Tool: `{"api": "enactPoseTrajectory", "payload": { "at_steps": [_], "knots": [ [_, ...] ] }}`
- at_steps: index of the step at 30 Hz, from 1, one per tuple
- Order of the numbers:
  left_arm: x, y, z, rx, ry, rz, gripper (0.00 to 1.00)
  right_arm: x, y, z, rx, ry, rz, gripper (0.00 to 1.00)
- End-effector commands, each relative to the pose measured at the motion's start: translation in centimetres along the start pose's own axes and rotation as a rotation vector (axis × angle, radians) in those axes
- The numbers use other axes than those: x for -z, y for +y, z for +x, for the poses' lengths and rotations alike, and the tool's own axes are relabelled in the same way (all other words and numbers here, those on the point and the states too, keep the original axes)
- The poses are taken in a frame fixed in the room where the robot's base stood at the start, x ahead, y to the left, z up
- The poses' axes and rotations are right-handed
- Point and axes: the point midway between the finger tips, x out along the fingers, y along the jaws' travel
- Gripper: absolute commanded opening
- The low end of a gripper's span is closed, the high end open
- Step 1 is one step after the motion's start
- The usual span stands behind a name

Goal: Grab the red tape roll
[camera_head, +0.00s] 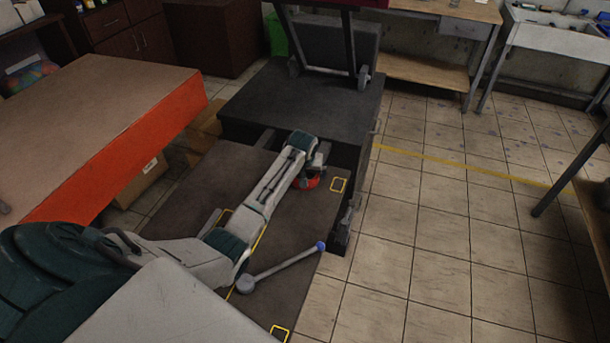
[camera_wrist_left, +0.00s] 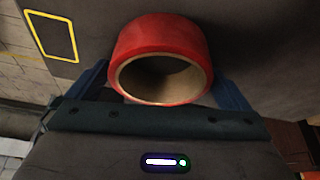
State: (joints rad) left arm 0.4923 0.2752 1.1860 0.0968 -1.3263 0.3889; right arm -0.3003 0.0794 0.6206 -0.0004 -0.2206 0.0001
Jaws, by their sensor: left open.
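The red tape roll (camera_wrist_left: 155,36) has a tan inner core and is at the top middle of the left wrist view. Its round opening faces the camera. In the head view a small part of the red tape roll (camera_head: 308,184) shows beneath the end of my left arm, on the dark flat board. My left gripper (camera_head: 317,166) is at the roll. In the left wrist view its blue fingers stand open on either side of the roll; I cannot tell whether they touch it. My right gripper is not in view.
The dark board (camera_head: 190,195) carries yellow square outlines (camera_head: 339,185) and a grey rod with a blue tip (camera_head: 290,266). A black machine (camera_head: 265,105) stands behind it. A large brown-topped table with an orange side (camera_head: 95,115) is at left. Open tiled floor (camera_head: 440,240) lies right.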

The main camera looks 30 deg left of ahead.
Motion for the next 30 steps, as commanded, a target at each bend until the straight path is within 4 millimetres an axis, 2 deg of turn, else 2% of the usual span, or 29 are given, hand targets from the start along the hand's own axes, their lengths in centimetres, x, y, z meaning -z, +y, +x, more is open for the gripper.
{"api": "enactPoseTrajectory", "payload": {
  "at_steps": [3,4,9,10,22,28,30],
  "knots": [
    [0.0,0.0,0.0,0.000,0.000,0.000,1.00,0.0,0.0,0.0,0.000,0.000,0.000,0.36],
    [0.0,0.0,0.0,0.000,0.000,0.000,0.96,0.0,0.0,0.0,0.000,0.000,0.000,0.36],
    [0.0,0.0,0.0,0.000,0.000,0.000,0.63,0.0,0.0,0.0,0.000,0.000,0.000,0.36],
    [0.0,0.0,0.0,0.000,0.000,0.000,0.59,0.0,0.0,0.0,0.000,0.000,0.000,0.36],
    [0.3,0.0,-0.6,0.000,0.002,0.000,0.59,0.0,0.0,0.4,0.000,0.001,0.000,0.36],
    [1.4,0.0,-2.9,-0.002,0.007,0.000,0.59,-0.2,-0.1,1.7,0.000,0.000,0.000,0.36],
    [0.4,-0.4,-3.5,0.000,0.001,0.001,0.59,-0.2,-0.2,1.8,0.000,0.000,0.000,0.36]
  ]
}}
